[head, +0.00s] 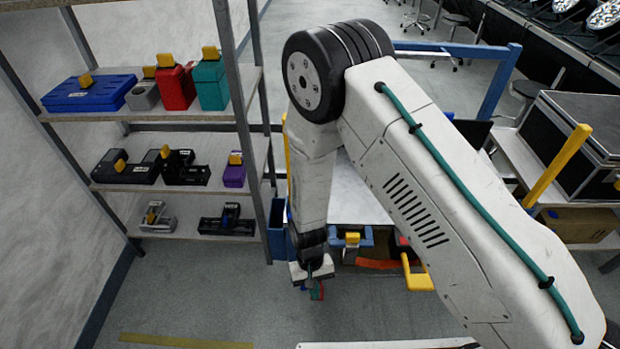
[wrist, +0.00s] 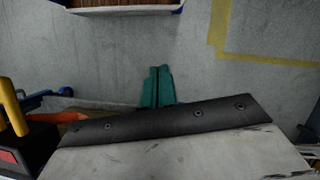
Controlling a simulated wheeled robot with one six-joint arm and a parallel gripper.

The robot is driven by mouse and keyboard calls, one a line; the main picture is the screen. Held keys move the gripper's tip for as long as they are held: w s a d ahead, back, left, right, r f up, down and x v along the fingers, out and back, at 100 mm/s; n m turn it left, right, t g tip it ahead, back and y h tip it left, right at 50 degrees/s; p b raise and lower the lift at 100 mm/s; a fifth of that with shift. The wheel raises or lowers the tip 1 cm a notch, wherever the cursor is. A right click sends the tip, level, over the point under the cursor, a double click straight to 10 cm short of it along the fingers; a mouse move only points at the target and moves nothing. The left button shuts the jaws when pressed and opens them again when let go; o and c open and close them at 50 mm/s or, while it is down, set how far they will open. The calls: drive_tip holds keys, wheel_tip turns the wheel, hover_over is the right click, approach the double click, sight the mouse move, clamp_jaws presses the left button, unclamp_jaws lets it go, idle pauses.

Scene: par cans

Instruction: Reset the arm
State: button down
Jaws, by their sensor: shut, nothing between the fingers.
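My arm is bent, with its elbow high and its forearm hanging down in the head view. My gripper (head: 316,290) points down at the end of it, over the floor in front of the cart. In the wrist view my gripper (wrist: 158,88) shows two teal fingers side by side, closed together. Nothing is held between them, and bare grey floor lies beyond them.
A shelf unit (head: 153,117) on the left holds several cases and tools with yellow tags. A cart with a white top (head: 357,190) stands behind my forearm. A black case (head: 570,135) sits on the right. Yellow tape (head: 185,341) marks the otherwise clear floor.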

drive_tip(key=d+r, duration=0.3)
drive_tip(key=r, duration=0.7)
drive_tip(key=d+r, duration=0.4)
drive_tip(key=r, duration=0.6)
drive_tip(key=d+r, duration=0.3)
drive_tip(key=r, duration=0.7)
drive_tip(key=s+d+r+m+t, duration=0.1)
drive_tip(key=s+d+r, duration=0.3)
drive_tip(key=r, duration=0.3)
drive_tip(key=s+d+r+m+t, duration=0.1)
drive_tip(key=s+d+r+t, duration=0.1)
drive_tip(key=s+d+r, duration=0.2)
drive_tip(key=s+d+r+t+y, duration=0.1)
drive_tip(key=s+d+r+t, duration=0.1)
drive_tip(key=s+d+r, duration=0.2)
drive_tip(key=shift+d+r+m, duration=0.4)
drive_tip(key=shift+d+r, duration=1.3)
drive_tip(key=shift+r, duration=1.5)
